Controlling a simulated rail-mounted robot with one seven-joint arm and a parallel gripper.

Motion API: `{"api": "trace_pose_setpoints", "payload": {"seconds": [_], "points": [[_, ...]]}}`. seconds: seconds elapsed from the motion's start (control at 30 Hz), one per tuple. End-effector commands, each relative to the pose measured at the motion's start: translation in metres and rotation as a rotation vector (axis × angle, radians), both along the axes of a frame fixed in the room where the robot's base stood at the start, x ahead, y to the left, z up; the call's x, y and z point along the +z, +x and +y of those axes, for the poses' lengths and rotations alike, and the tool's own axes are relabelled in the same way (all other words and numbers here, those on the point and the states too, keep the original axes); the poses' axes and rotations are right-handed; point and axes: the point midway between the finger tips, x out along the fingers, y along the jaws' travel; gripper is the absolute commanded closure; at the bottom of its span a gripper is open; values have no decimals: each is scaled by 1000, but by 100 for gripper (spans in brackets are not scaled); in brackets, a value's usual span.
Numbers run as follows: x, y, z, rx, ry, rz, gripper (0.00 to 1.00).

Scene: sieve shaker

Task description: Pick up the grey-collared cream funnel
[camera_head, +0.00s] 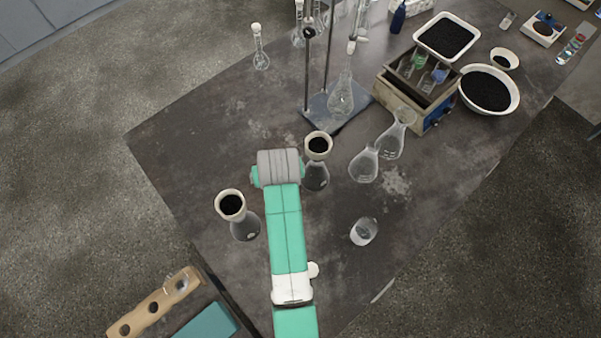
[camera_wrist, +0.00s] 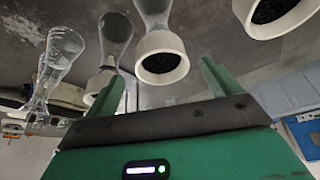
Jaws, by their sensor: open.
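Two cream funnels holding dark material sit on clear flasks in the head view: the left funnel (camera_head: 230,205) and the right funnel (camera_head: 318,146), on either side of my arm. The wrist view shows a middle cream funnel (camera_wrist: 162,58), a right one (camera_wrist: 278,14) cut by the top edge, and a smaller left one (camera_wrist: 100,86) partly behind a finger. I cannot tell which has the grey collar. My gripper (camera_wrist: 162,72) is open and empty, its green fingers apart with the middle funnel beyond the gap. The head view hides the fingers behind my wrist.
Empty clear flasks (camera_head: 364,165) and a small beaker (camera_head: 364,231) stand to the right. A retort stand (camera_head: 318,108), a wooden-sided box (camera_head: 414,92) and dark-filled bowls (camera_head: 488,90) are farther back. A wooden rack (camera_head: 153,306) is at the lower left. The left table area is clear.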

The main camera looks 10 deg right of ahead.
Motion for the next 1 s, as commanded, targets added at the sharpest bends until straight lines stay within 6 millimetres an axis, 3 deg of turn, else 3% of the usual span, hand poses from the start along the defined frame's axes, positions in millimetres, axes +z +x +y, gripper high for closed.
{"api": "trace_pose_setpoints", "payload": {"seconds": [0.33,0.6,0.83,0.87,1.0], "points": [[-28,13,1,-1,0,-1,11],[-67,30,2,0,-1,-3,11],[-69,32,2,-1,0,-4,11],[-69,32,2,-1,0,-4,13],[-69,32,2,-1,0,-4,40]]}}
